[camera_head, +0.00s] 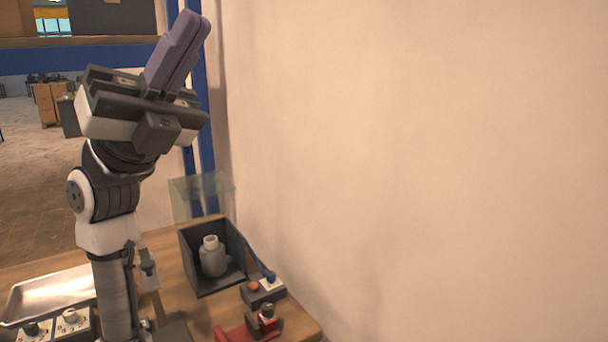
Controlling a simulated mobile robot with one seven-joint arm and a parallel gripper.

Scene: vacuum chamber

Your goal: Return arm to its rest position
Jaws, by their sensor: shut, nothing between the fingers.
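My gripper (190,22) is raised high at the upper left, well above the wooden table (205,308). Its two purple fingers point up and slightly right and lie together, shut with nothing between them. My arm rises from the lower left, in front of part of the table. The gripper is apart from everything on the table.
A dark open box (209,284) holds a grey-white bottle (213,258); its clear lid (201,197) stands up. Right of it are an orange-button box (262,291) and a red device (236,334). A metal tray (50,294) lies left. A plain wall (420,170) fills the right.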

